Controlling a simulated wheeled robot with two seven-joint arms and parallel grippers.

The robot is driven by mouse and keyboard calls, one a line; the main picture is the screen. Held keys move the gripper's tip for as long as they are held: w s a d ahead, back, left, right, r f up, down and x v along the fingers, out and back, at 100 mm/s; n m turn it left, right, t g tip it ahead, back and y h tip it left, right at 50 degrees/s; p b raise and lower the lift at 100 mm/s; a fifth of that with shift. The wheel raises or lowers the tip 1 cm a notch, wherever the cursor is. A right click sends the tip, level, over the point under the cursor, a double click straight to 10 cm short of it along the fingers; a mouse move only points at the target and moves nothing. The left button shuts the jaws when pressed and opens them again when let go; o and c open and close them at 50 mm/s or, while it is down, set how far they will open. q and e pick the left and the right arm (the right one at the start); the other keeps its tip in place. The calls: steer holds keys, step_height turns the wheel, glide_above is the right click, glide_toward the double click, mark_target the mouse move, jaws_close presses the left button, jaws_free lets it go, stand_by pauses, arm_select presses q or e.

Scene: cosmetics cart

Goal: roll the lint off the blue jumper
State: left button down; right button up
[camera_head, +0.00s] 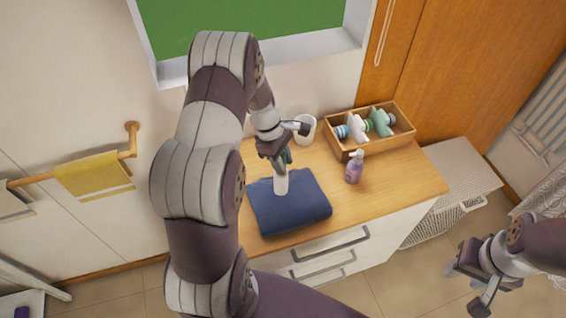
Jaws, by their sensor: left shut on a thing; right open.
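The blue jumper (307,204) lies folded on the wooden top of the cabinet. My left gripper (283,160) is shut on the lint roller (281,183), which has a white roll pointing down. The roll is over the jumper's upper middle and looks to be at or very near its surface; I cannot tell if it touches. Any lint is too small to make out. My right gripper (468,287) is open and empty over the floor at the lower right, away from the cabinet.
A wooden box (403,139) with several bottles or rollers stands at the back right of the cabinet top (405,185). A purple spray bottle (355,168) stands right of the jumper. A white cup (306,128) is behind it. A wicker basket (440,222) stands right of the cabinet.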

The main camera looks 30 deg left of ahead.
mark_target(285, 152)
arm_select(q)
steer(key=shift+w+d+r+p, duration=0.15)
steer(key=shift+r+p, duration=0.15)
steer(key=shift+r, duration=0.2)
steer(key=shift+w+d+r+p, duration=0.15)
steer(key=shift+r+p, duration=0.15)
steer(key=shift+r, duration=0.2)
steer(key=shift+r+p, duration=0.4)
steer(key=shift+r, duration=0.05)
steer(key=shift+s+p+v, duration=0.25)
steer(key=shift+p+v, duration=0.6)
steer(key=shift+v, duration=0.2)
steer(key=shift+d+r, duration=0.1)
steer(key=shift+w+d, duration=0.15)
